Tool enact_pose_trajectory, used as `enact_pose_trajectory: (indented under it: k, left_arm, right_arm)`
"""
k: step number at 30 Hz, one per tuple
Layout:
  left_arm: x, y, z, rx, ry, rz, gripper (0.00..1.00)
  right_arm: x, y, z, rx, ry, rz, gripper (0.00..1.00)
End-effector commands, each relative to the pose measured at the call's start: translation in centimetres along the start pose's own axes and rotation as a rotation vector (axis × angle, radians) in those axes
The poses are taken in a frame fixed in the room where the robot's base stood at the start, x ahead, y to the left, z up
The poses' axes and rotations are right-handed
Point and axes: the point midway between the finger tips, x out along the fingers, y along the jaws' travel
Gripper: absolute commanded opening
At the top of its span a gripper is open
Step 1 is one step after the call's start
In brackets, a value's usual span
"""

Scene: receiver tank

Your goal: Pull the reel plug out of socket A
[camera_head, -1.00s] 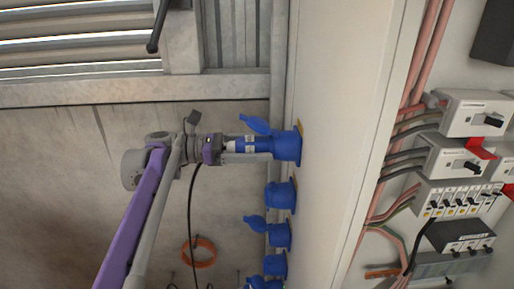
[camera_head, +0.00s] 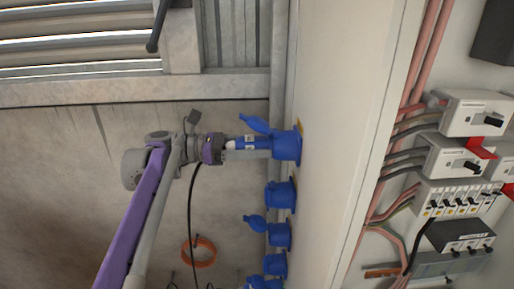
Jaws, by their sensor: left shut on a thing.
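The blue reel plug (camera_head: 253,143) is at the top blue socket (camera_head: 287,145) on the side of the pale cabinet; I cannot read a letter on it. The socket's blue lid (camera_head: 256,124) stands open above the plug. My left gripper (camera_head: 232,148) is shut on the plug from the left, and its fingers partly cover it. The plug's front end still meets the socket mouth; how deep it sits is hidden. A black cable (camera_head: 190,215) hangs down below the gripper. My right gripper is not in view.
Several more blue sockets (camera_head: 280,194) run down the cabinet side below. The open cabinet (camera_head: 345,130) holds breakers (camera_head: 475,112) and pink cables on the right. An orange ring (camera_head: 201,252) hangs on the concrete wall at lower left.

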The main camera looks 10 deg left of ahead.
Motion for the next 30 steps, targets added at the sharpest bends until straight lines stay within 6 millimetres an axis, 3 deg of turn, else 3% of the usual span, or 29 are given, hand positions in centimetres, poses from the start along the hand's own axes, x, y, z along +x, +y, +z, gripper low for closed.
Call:
enact_pose_trajectory:
  k: [30]
  left_arm:
    - [-4.1,0.0,0.0,0.0,0.0,0.001,0.0]
  right_arm:
    - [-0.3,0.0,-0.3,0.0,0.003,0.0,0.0]
